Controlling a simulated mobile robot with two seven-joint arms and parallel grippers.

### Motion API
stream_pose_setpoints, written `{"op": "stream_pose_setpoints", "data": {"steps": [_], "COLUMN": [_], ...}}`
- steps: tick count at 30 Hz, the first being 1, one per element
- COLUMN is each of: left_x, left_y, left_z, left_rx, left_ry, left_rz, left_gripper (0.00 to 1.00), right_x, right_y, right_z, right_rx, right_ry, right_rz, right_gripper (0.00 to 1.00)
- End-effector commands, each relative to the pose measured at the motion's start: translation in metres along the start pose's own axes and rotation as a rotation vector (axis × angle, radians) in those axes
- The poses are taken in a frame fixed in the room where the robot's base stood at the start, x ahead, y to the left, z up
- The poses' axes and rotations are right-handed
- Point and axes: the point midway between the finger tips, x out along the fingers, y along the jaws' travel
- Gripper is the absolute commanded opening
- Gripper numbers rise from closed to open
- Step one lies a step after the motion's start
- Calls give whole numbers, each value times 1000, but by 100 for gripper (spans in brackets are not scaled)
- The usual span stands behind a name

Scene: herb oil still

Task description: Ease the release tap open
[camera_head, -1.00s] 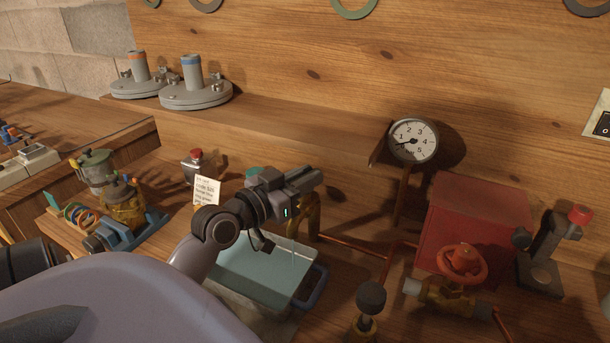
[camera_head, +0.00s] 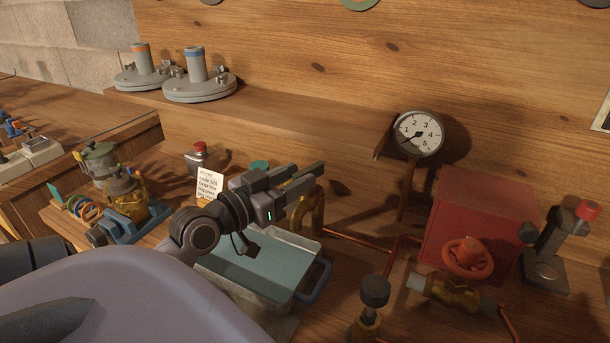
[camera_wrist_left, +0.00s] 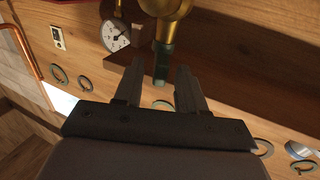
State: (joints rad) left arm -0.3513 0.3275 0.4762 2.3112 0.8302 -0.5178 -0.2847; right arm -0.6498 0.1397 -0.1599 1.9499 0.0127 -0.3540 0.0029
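The tap is a brass fitting with a teal handle; in the left wrist view the teal handle (camera_wrist_left: 163,62) hangs from the brass body (camera_wrist_left: 165,8), between the two fingers with gaps on both sides. In the head view, a brass bent pipe (camera_head: 309,216) stands behind my left gripper (camera_head: 318,177), partly hidden, and a teal knob (camera_head: 259,166) shows left of it. My left gripper is open, its fingers apart and holding nothing. Whether a finger touches the handle I cannot tell. My right gripper is not in view.
A clear tank (camera_head: 256,268) of pale liquid sits below the gripper. A pressure gauge (camera_head: 418,134), red box (camera_head: 477,222), red handwheel valve (camera_head: 467,259) and black-knobbed brass valve (camera_head: 374,291) stand to the right. A note card (camera_head: 209,184) stands to the left.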

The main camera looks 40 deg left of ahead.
Motion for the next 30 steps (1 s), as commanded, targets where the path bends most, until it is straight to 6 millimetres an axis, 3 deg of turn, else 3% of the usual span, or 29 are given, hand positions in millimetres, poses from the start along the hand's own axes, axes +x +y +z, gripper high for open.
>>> {"op": "stream_pose_setpoints", "data": {"steps": [9, 30], "left_x": [-28, -31], "left_y": [0, 0], "left_z": [0, 0], "left_rx": [1, 0], "left_ry": [0, 0], "left_rz": [1, 1], "left_gripper": [40, 40], "right_x": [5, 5], "right_y": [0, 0], "right_z": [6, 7], "right_rx": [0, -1], "right_ry": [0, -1], "right_rz": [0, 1], "right_gripper": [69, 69]}}
